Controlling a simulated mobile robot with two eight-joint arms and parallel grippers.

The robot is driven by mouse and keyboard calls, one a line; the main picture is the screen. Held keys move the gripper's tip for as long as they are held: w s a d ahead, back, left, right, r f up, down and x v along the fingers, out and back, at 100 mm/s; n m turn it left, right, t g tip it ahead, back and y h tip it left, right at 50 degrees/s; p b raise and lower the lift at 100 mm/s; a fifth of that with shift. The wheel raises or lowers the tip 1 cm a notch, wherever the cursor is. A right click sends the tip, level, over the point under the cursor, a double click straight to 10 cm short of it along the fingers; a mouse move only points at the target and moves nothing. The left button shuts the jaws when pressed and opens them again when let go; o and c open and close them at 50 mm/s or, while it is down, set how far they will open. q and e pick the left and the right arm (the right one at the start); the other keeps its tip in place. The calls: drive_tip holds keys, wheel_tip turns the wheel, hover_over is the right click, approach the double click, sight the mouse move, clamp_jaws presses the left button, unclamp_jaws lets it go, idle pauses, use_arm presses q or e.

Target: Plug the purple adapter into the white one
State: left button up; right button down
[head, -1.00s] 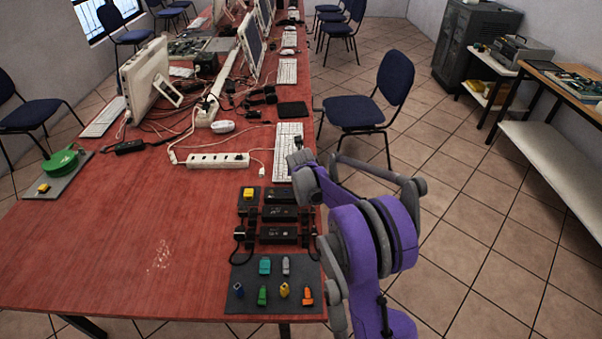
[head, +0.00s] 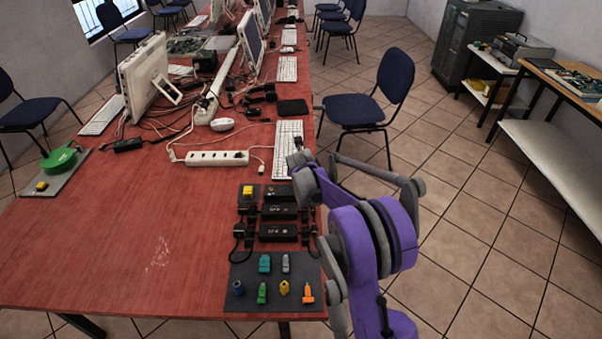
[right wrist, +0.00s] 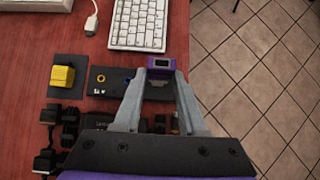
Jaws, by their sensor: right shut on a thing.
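My right gripper (right wrist: 160,80) is shut on the purple adapter (right wrist: 160,63), holding it between its fingertips just below the keyboard, near the table's right edge. The adapter has a dark opening on its face; its height over the table is hard to tell. In the head view the arm hides the adapter. A white connector (right wrist: 91,24) on a white cable lies on the red table left of the keyboard, apart from the purple adapter. It looks like the white adapter and is small in the head view (head: 262,170). My left gripper is out of view.
A white keyboard (right wrist: 138,24) lies beside the connector. Black boxes (head: 278,232), a yellow block (right wrist: 62,77) and a dark mat (head: 240,272) with several coloured connectors are nearer. A white power strip (head: 216,158) lies left. The table's left front is mostly clear.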

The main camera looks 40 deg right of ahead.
drive_tip(key=shift+f, duration=0.3)
drive_tip(key=shift+c, duration=2)
unclamp_jaws()
drive_tip(key=shift+r, duration=0.15)
